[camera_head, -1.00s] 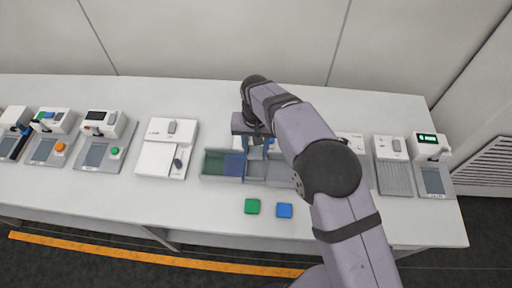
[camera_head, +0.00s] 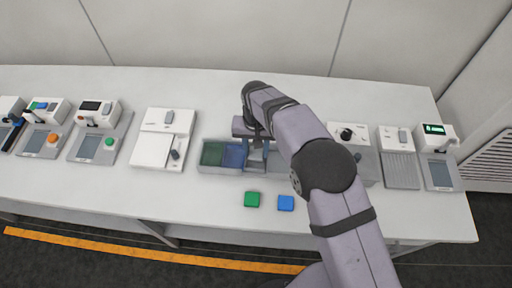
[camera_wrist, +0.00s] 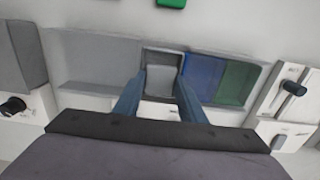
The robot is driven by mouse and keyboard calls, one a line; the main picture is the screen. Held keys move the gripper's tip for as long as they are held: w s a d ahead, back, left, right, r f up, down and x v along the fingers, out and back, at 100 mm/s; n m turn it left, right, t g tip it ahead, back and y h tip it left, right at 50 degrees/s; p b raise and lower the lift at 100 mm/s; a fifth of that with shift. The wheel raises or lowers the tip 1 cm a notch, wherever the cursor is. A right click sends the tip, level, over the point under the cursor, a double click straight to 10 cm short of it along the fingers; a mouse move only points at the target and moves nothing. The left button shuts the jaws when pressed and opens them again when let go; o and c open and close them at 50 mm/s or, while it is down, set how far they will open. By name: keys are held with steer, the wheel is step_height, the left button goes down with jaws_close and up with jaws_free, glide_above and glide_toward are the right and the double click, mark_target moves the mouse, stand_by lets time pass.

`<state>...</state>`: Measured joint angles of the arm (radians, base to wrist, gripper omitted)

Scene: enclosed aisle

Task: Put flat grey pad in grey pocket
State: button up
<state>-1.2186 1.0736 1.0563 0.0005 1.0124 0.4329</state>
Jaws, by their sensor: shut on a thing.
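The tray (camera_head: 212,172) stands mid-table with a green pocket (camera_head: 213,153), a blue pocket (camera_head: 234,156) and a grey pocket beside the blue one, partly hidden by my arm. In the wrist view the grey pocket (camera_wrist: 149,56) has a dark rim, with blue (camera_wrist: 203,75) and green (camera_wrist: 237,82) pockets to its right. My gripper (camera_wrist: 161,84) is shut on the flat grey pad (camera_wrist: 161,78), a light grey square between the blue fingers. The pad lines up with the grey pocket; its depth there is unclear.
A green pad (camera_head: 252,199) and a blue pad (camera_head: 286,203) lie in front of the tray. A white device (camera_head: 164,140) stands left of the tray, and another with a black knob (camera_head: 347,134) stands right. The table's front strip is mostly clear.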

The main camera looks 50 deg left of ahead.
steer(key=shift+f, duration=0.3)
steer(key=o, duration=1.1)
steer(key=shift+o, duration=0.2)
steer(key=shift+a+r+b, duration=0.2)
steer(key=shift+r+b, duration=0.2)
steer(key=shift+r, duration=0.05)
steer(key=r, duration=0.2)
steer(key=r+b, duration=0.1)
steer(key=r, duration=0.1)
steer(key=shift+d+r+b, duration=0.2)
steer(key=shift+r+b, duration=0.1)
steer(key=shift+r, duration=0.05)
steer(key=shift+a+r, duration=0.1)
steer(key=shift+r, duration=0.8)
